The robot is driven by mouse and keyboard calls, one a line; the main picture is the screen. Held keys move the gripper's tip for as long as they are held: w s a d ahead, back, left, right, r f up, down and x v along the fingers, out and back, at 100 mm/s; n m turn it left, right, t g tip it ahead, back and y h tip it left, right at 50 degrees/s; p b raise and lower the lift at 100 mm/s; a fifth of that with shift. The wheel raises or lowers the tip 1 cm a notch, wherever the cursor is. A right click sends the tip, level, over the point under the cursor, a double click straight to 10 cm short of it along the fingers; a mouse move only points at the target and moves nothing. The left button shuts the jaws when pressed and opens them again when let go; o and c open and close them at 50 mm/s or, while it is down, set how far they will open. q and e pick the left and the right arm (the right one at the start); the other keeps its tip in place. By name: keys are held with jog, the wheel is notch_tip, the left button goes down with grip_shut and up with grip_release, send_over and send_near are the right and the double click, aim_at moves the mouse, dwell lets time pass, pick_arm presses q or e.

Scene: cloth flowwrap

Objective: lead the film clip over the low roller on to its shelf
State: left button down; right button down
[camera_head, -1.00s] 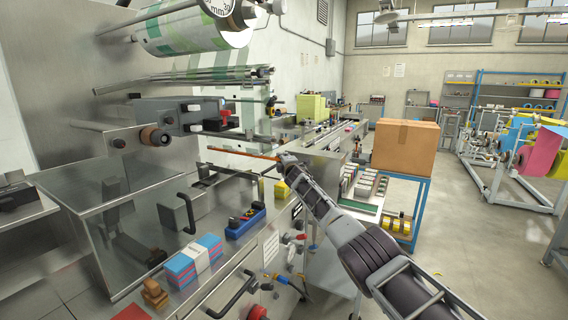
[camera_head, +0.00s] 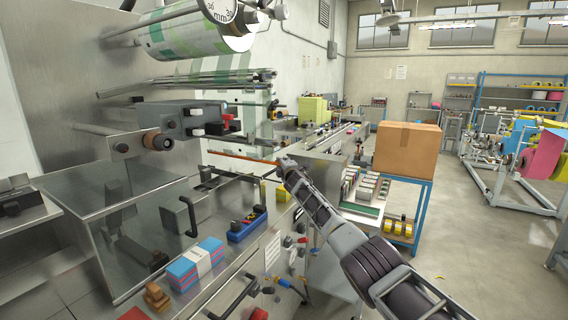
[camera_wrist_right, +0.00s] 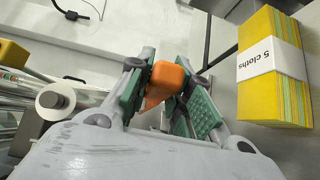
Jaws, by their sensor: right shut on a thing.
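The film clip is a long orange bar (camera_head: 240,155) in the head view, lying nearly level at the bottom of the translucent green-and-white film (camera_head: 258,112). My right gripper (camera_head: 282,163) is at the bar's right end. In the right wrist view its green-padded fingers (camera_wrist_right: 165,92) are shut on the orange clip (camera_wrist_right: 164,78). A pale roller end (camera_wrist_right: 52,100) shows left of the fingers there. I cannot tell for sure which roller is the low one, and I cannot make out its shelf. My left gripper is not in view.
A dark thin rod (camera_head: 232,173) runs just below the clip. A grey roller block (camera_head: 175,118) stands to its left. In the wrist view, a yellow cloth stack (camera_wrist_right: 272,65) lies right of the fingers.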

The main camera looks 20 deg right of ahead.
jog(key=s+a+f+p, duration=0.1)
jog(key=s+a+p, duration=0.3)
jog(key=s+a, duration=0.1)
jog(key=shift+s, duration=0.15)
dwell(1.9)
jog(key=shift+a+f, duration=0.1)
jog(key=shift+f, duration=0.3)
jog(key=shift+f+b, duration=1)
jog(key=shift+f, duration=0.3)
